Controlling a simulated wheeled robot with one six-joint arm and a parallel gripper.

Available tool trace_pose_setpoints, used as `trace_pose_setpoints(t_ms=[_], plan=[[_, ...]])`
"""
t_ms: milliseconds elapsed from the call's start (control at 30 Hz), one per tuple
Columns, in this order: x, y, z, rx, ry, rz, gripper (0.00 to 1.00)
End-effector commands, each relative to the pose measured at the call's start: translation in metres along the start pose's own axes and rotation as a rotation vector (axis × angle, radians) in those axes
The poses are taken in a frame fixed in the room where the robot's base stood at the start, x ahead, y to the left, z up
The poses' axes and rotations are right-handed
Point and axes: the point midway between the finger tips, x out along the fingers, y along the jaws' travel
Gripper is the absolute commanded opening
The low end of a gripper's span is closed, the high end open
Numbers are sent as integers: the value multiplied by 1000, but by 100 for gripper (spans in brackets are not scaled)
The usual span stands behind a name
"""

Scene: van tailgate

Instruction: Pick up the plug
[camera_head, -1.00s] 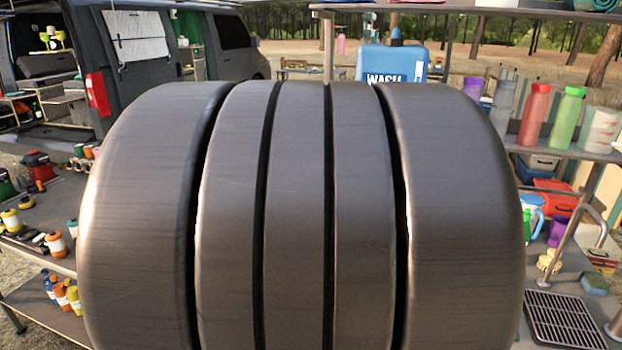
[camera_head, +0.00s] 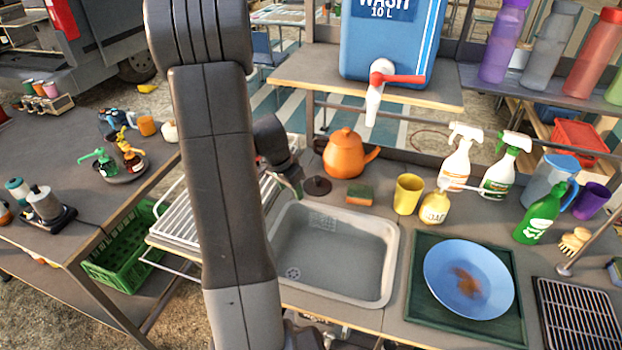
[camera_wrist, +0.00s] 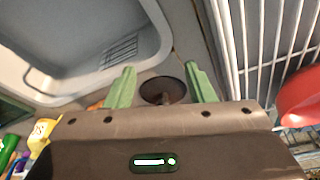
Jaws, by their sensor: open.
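The plug (camera_head: 317,186) is a dark brown disc with a small raised middle. It lies on the counter behind the sink's back left corner, left of the sponge. In the wrist view the plug (camera_wrist: 162,90) shows between my two green fingers, its near edge close to the gripper body. My gripper (camera_wrist: 160,76) is open and empty. I cannot tell the height of the fingertips above the counter.
The sink (camera_head: 335,255) is empty. An orange kettle (camera_head: 345,153) stands behind the plug and a sponge (camera_head: 360,195) lies to its right. A white wire rack (camera_head: 180,215) is on the left. A yellow cup (camera_head: 408,194) and soap bottle (camera_head: 434,207) stand further right.

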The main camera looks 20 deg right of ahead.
Motion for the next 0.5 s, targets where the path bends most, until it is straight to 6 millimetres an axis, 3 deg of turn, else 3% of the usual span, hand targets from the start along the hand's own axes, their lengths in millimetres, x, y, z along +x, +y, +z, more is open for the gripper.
trace_pose_setpoints(t_ms=[233,500], plan=[[9,1,-48,3,-1,1,49],[17,0,-68,0,0,0,49]])
